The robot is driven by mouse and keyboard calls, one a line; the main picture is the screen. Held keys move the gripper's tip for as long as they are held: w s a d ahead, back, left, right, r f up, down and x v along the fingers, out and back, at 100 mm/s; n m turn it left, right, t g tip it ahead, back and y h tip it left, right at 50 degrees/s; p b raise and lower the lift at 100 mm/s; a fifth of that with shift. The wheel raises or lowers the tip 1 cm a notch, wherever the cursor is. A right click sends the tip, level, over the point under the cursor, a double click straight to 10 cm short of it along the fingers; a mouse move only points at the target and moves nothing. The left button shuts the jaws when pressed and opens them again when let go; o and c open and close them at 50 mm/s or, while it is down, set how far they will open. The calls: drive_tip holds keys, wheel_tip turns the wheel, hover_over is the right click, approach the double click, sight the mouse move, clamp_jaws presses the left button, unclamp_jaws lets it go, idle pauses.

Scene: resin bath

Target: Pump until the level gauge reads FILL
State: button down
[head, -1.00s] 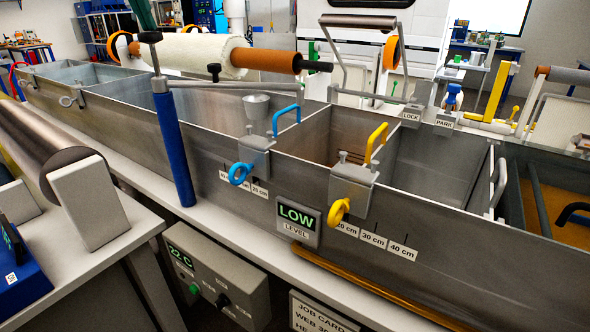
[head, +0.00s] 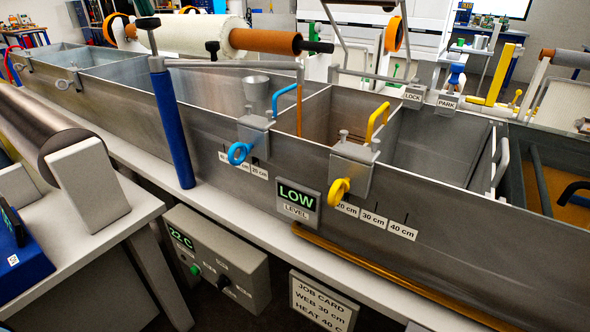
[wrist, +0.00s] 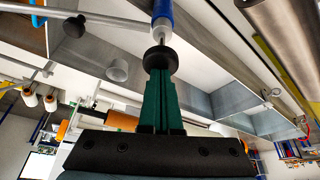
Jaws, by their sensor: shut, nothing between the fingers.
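The pump is a blue upright cylinder (head: 173,128) with a thin rod and black knob (head: 147,23) on top, at the bath's near side. Its grey spout runs right over the bath, and a thin amber stream (head: 299,100) hangs from its end into the bath. The level gauge (head: 297,199) on the front wall reads LOW. In the wrist view my gripper (wrist: 159,78) has its green fingers together, empty, with their tips at the black knob (wrist: 160,58); I cannot tell whether they touch.
The steel bath (head: 215,140) has dividers, blue and yellow clamps and cm labels on its wall. A white-covered roller (head: 185,36) lies across the back. A heater box (head: 218,258) reads 22 C below. A job card (head: 322,300) says web 30 cm, heat 40 C.

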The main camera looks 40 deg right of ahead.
wheel_tip(320, 180, down, 3)
drive_tip(key=shift+b, duration=0.7)
drive_tip(key=shift+r, duration=0.1)
wheel_tip(320, 180, up, 6)
drive_tip(key=p, duration=0.6)
drive_tip(key=shift+r, duration=0.25)
drive_tip(key=shift+f, duration=0.2)
